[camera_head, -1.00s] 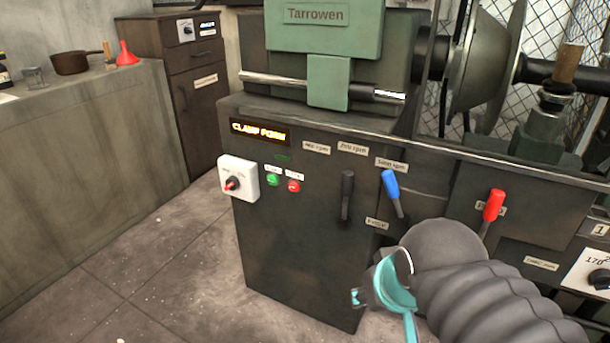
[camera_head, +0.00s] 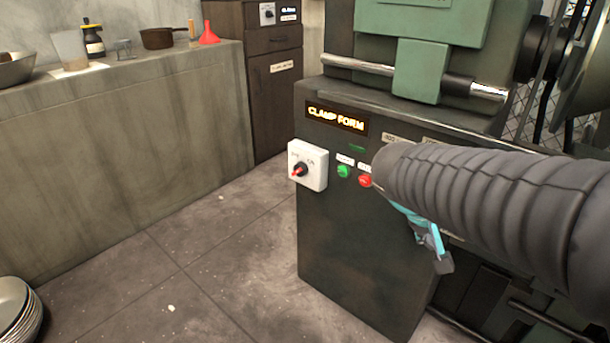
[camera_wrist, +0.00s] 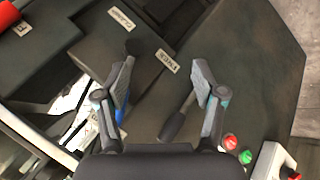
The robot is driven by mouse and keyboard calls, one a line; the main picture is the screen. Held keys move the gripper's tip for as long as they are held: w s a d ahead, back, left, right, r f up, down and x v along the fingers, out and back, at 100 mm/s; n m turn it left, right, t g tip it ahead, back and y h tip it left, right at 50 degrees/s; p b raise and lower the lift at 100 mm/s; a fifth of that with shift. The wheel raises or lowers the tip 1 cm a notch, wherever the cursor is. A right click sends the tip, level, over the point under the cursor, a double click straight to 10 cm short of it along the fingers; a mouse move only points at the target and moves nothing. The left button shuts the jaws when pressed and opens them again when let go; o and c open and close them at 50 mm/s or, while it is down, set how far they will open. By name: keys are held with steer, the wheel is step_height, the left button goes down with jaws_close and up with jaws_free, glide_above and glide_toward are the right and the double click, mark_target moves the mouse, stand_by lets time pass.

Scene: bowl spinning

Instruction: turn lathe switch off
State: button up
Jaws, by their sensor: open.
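The lathe switch (camera_head: 308,165) is a white box with a red and black rotary knob (camera_head: 300,170) on the upper left of the lathe's dark front. The knob's red part sits at the lower left; I cannot tell its setting surely. The switch also shows at the lower right edge of the wrist view (camera_wrist: 270,160), partly cut off. My gripper (camera_wrist: 165,72) is open, and nothing is held. In the head view it hangs in front of the cabinet, right of and below the switch, mostly hidden behind my arm. A black lever (camera_wrist: 177,122) shows between the fingers.
Green (camera_head: 344,171) and red (camera_head: 365,181) buttons sit between the switch and my arm. A lit "CLAMP FORM" display (camera_head: 337,117) is above. A blue lever (camera_wrist: 122,122) is by the left finger. A counter (camera_head: 120,150) stands left; the floor between is mostly clear.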

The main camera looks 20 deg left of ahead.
steer(key=w+a+f+n+t+h+b, duration=0.1)
steer(key=w+a+f+n+t+h, duration=0.15)
steer(key=w+a, duration=0.7)
steer(key=n+t+y+b, duration=0.3)
steer(key=t+y, duration=0.1)
steer(key=t, duration=0.6)
glide_toward(296, 173)
steer(key=p+x, duration=0.1)
steer(key=x, duration=0.9)
steer(key=shift+w, duration=0.1)
steer(key=c, duration=1.1)
